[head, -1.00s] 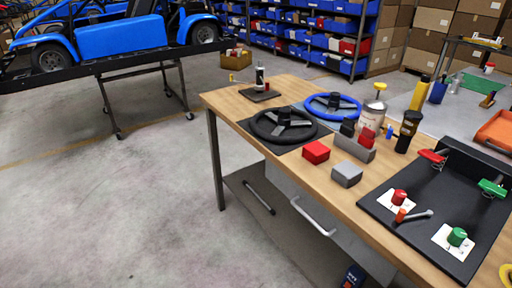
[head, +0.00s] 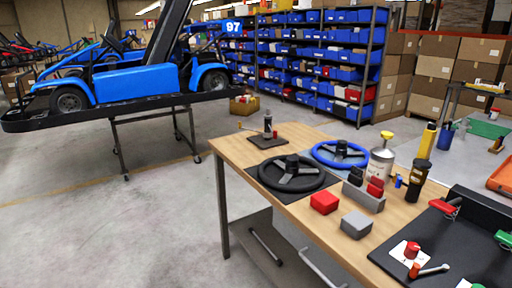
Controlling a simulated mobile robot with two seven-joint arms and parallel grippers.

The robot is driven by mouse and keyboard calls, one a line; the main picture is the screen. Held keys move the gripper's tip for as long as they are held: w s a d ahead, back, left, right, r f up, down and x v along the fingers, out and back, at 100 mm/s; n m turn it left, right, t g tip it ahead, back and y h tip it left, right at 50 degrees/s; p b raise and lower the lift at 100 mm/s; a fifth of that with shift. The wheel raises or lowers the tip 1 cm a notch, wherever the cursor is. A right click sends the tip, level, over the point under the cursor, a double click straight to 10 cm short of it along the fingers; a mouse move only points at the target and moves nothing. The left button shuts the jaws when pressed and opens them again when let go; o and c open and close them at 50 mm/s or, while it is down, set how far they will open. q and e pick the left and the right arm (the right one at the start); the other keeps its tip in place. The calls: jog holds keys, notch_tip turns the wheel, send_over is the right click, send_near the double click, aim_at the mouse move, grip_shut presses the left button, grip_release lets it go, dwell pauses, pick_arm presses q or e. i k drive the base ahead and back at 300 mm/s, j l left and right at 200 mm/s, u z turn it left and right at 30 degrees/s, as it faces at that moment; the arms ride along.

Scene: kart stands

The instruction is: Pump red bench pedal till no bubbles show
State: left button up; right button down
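The red pedal (head: 445,206) sticks out from the upright back of a black pedal board (head: 470,240) on the wooden bench, at the right of the head view. A green pedal (head: 504,238) is at the right edge. A red-capped part (head: 412,250) stands on a white pad on the board. A green-capped part (head: 477,286) is mostly cut off by the bottom edge. I cannot make out any bubbles or fluid. Neither of my grippers is in view.
The bench (head: 318,228) also holds black (head: 290,174) and blue (head: 341,153) steering wheels, red and grey boxes, a canister (head: 381,165) and bottles. A blue kart (head: 130,82) sits on a stand at the left. Open floor (head: 110,240) lies left of the bench.

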aim_at(447, 207)
jog(key=z, duration=1.7)
jog(key=j+z, duration=0.4)
jog(key=z, duration=0.15)
